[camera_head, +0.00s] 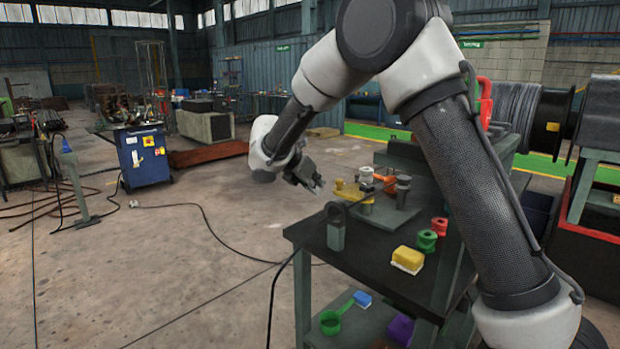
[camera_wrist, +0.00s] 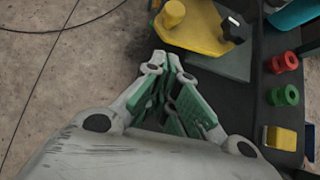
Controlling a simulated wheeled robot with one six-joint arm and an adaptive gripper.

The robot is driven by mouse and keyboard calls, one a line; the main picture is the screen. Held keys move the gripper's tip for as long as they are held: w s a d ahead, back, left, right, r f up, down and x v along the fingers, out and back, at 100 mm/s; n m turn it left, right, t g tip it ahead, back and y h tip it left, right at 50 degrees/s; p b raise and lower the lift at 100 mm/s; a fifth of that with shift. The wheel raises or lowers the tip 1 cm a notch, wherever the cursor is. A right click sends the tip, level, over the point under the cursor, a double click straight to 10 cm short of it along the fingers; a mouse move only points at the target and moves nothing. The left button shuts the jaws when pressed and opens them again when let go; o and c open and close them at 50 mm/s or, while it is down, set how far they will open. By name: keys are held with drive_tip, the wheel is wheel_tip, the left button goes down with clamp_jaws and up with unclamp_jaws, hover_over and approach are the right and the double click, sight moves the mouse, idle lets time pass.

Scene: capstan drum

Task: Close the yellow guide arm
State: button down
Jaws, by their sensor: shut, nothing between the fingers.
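The yellow guide arm (camera_head: 352,191) is on the capstan fixture at the far left part of the dark workbench. It has a yellow knob at its left end. In the wrist view the yellow guide arm (camera_wrist: 205,30) lies at the top, with its yellow knob (camera_wrist: 174,13) at the left and a dark knob (camera_wrist: 235,27) at the right. My gripper (camera_head: 318,186) is shut and empty, just left of the guide arm in the head view. In the wrist view my gripper (camera_wrist: 168,58) points up towards the guide arm, and the fingertips appear apart from it.
On the bench are a green spool (camera_head: 427,241), a red spool (camera_head: 439,226) and a yellow block (camera_head: 408,258). A grey post (camera_head: 335,236) stands at the bench's front left. Open floor lies left of the bench.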

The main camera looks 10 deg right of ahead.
sight(334, 191)
drive_tip(key=w+d, duration=0.1)
drive_tip(key=w+d+f, duration=0.2)
drive_tip(key=d, duration=0.1)
drive_tip(key=shift+w+d, duration=0.25)
drive_tip(key=shift+w, duration=0.1)
